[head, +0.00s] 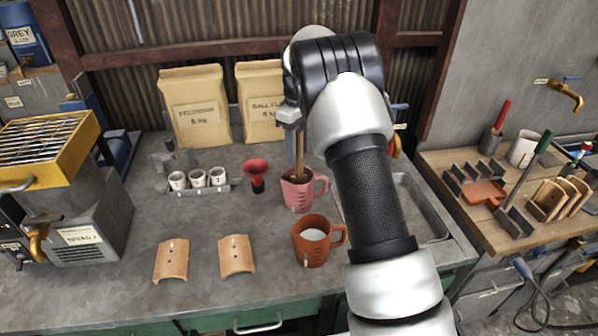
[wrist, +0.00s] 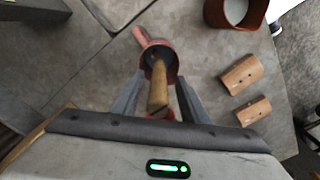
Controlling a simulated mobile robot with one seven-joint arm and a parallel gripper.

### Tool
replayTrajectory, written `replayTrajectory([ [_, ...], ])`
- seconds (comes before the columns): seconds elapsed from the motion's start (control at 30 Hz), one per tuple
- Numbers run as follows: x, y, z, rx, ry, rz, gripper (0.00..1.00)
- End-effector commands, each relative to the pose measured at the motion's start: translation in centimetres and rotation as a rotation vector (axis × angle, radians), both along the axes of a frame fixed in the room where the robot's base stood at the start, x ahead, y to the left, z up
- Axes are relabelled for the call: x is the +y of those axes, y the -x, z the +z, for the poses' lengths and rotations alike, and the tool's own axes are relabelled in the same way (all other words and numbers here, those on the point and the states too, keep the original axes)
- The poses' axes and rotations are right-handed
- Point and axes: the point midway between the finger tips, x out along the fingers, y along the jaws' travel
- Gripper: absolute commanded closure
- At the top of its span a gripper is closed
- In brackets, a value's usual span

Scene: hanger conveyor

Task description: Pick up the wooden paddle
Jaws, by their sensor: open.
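The wooden paddle (head: 299,158) stands upright in a pink measuring jug (head: 297,193) on the grey bench, its lower end hidden inside the jug. In the wrist view the paddle (wrist: 158,88) points up toward the camera, with the jug (wrist: 143,38) behind it. My gripper (head: 291,122) is above the jug at the top of the paddle, partly hidden by my arm. In the wrist view my gripper (wrist: 158,82) is open, with one finger on each side of the paddle's handle. I cannot tell whether either finger touches it.
An orange-brown jug (head: 312,243) of pale liquid stands in front, with two curved tiles (head: 237,256) to its left. A red funnel (head: 256,174) and small white cups (head: 198,178) are left of the pink jug. Paper sacks (head: 196,108) stand behind. A metal sink (head: 418,205) is at right.

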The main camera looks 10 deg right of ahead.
Motion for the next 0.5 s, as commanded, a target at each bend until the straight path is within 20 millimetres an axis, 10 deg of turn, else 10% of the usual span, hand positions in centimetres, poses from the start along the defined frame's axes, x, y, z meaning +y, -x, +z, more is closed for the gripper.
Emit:
replayTrajectory([
  [0.5,-0.3,0.1,-3.4,0.001,0.001,0.000,0.61],
])
